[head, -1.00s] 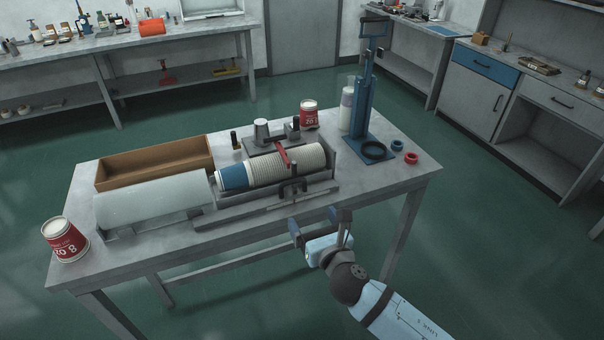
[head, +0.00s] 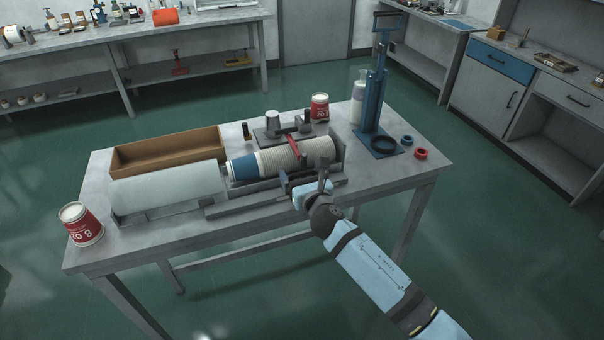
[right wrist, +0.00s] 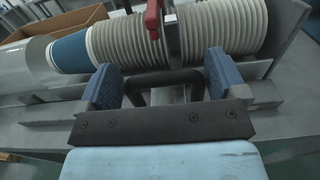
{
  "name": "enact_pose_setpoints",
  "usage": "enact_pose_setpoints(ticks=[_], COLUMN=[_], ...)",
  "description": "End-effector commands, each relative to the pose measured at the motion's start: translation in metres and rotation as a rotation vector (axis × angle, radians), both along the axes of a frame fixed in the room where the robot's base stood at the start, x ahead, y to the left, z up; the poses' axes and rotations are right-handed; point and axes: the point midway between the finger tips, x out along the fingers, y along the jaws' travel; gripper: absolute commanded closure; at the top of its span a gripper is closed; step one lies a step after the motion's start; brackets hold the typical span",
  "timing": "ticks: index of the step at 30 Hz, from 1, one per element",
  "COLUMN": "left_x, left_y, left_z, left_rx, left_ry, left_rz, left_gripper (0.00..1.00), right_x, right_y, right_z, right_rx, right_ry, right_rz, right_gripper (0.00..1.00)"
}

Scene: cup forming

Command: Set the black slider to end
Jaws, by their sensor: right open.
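The black slider shows in the right wrist view as a dark arched handle (right wrist: 160,77) in front of the stack of ribbed paper cups (right wrist: 200,28). In the head view my right gripper (head: 304,180) is at the front of the cup rack and largely hides the slider. In the right wrist view my right gripper (right wrist: 163,82) is open, with one blue-padded finger on each side of the handle. I cannot tell whether either finger touches it. The cup stack (head: 305,154) lies on its side in the rack, with a blue cup (head: 243,168) at its left end. My left gripper is not in view.
A red lever (head: 293,146) reaches over the stack. A brown tray (head: 165,153) and a pale curved cover (head: 168,188) lie left of it. A blue press (head: 376,105) stands right.

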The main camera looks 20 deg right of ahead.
Motion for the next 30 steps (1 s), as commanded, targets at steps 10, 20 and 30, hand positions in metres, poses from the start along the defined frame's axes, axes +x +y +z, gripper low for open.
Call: enact_pose_setpoints(ticks=[10,20,30], left_x=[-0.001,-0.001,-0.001], left_y=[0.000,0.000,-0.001], left_z=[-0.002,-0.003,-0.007], left_rx=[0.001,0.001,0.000], left_ry=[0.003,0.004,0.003], left_rz=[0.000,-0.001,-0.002], left_gripper=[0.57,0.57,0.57], right_x=[0.001,0.000,-0.003], right_y=[0.000,0.008,0.082], right_z=[0.000,0.000,0.000], right_rx=[0.000,0.001,0.004], right_ry=[0.000,0.000,0.000], right_rz=[0.000,0.002,0.004], right_gripper=[0.33,0.61,0.61])
